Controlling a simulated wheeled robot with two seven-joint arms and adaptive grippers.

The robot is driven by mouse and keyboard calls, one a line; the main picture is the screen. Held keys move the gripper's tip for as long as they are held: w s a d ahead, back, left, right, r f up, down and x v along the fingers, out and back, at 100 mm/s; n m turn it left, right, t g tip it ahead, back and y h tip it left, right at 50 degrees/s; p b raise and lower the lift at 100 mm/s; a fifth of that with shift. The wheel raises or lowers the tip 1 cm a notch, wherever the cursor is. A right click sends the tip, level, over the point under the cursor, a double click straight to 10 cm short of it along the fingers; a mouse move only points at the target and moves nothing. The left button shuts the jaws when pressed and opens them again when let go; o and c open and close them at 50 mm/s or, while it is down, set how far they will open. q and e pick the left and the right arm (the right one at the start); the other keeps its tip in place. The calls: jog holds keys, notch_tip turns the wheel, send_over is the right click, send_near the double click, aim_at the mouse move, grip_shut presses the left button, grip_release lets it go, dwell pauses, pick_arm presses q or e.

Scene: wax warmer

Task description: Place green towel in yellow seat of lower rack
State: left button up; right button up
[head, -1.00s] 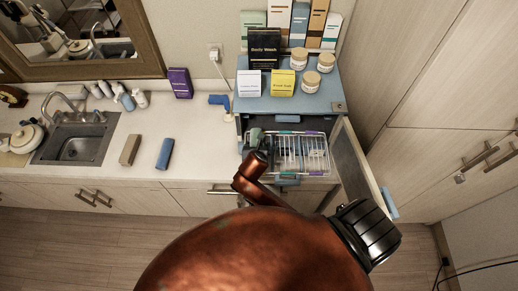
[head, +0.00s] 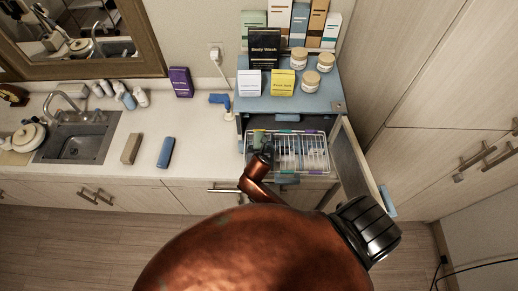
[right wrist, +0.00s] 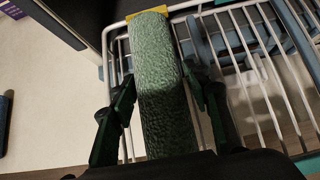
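The green towel (right wrist: 162,85) is a rolled, textured bundle. In the right wrist view it lies lengthwise between the fingers of my right gripper (right wrist: 160,85), which appear closed against its sides. Its far end is at the yellow seat (right wrist: 176,9), which shows only as strips at the edges of that end. The towel is over the left part of the white wire lower rack (right wrist: 255,75); how deep it sits is hard to tell. In the head view my right gripper (head: 264,155) is at the rack's (head: 318,165) front left and hides most of the towel. My left gripper is not in view.
The rack is pulled out of a blue cabinet (head: 335,85) with its door (head: 355,165) open at right. Boxes and jars crowd the cabinet's top. A blue rolled bundle (head: 165,153) and a tan one (head: 131,149) lie on the counter at left.

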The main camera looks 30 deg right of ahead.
jog(key=o, duration=0.4)
jog(key=shift+r, duration=0.1)
jog(key=b+v, duration=0.1)
jog(key=v, duration=1.1)
jog(key=shift+b, duration=0.3)
